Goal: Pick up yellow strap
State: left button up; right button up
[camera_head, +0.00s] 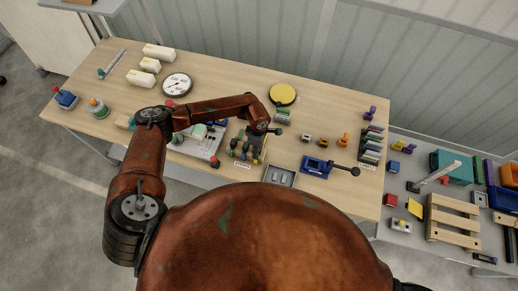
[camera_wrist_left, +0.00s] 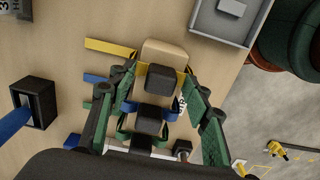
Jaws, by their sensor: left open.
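The yellow strap (camera_wrist_left: 110,47) lies flat at the top of the left wrist view, running to a wooden block with a black block in front of it. Part of it is hidden behind the gripper's fingertips. A blue strap (camera_wrist_left: 96,78) and a green strap lie below it, beside more black blocks. My left gripper (camera_wrist_left: 160,78) is open, its green fingers on either side of the black blocks; I cannot tell whether they touch the yellow strap. In the head view my left gripper (camera_head: 250,143) is over the strap rack on the table. My right gripper is not in view.
A grey tray (camera_head: 279,174) sits close in front of the rack, and a blue clamp-like tool (camera_head: 318,167) lies to its right. A white device (camera_head: 198,143) stands left.

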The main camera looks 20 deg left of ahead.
pick_arm(q)
jog(key=shift+f, duration=0.15)
grip_shut()
dwell(0.4)
